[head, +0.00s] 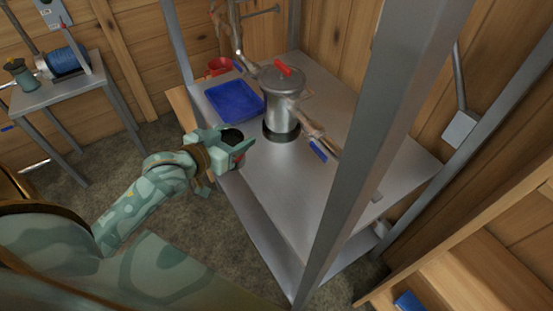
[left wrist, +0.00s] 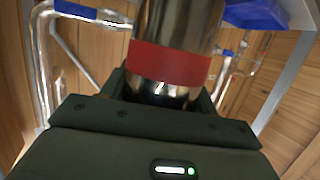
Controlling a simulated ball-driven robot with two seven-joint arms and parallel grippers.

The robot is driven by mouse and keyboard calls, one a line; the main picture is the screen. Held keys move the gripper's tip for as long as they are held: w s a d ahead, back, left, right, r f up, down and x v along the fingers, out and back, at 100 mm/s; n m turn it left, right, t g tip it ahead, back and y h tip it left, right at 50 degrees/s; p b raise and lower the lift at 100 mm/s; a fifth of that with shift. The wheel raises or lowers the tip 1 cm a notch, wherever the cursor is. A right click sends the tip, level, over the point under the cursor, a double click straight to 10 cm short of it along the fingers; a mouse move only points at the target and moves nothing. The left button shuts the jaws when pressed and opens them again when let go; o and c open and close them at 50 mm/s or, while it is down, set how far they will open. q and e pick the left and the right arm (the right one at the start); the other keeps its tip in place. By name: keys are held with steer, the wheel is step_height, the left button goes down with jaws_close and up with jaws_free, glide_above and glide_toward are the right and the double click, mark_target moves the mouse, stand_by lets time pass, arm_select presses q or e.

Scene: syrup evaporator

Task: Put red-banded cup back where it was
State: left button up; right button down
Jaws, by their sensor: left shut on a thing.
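The red-banded cup (head: 232,134) is a metal cup with a dark open top and a red band. In the head view it is held upright or nearly so in my left gripper (head: 230,146), at the left edge of the steel table. In the left wrist view the cup's red band (left wrist: 170,65) and shiny metal wall stand between the jaws (left wrist: 160,98), which are shut on it. The cup's lower part is mostly hidden by the gripper in the head view. My right gripper is not in view.
On the steel table (head: 290,185) are a blue tray (head: 236,98), a red mug (head: 220,66) and a lidded metal pot (head: 280,103) with a red knob. A grey post (head: 385,120) rises in front. The table's front is clear. A side table (head: 60,92) holds a blue spool (head: 66,62).

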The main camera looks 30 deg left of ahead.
arm_select(q)
steer(key=w+d+f+b, duration=0.1)
steer(key=w+f+b, duration=0.1)
steer(key=w+f, duration=0.2)
steer(key=w+d+f+b, duration=0.2)
steer(key=w+f, duration=0.2)
steer(key=w+d+f+b, duration=0.2)
steer(key=w+f, duration=0.2)
steer(key=f, duration=0.1)
steer(key=shift+w+d+f, duration=0.1)
steer(key=shift+w+d, duration=0.05)
steer(key=shift+w, duration=0.1)
steer(key=o, duration=1.1)
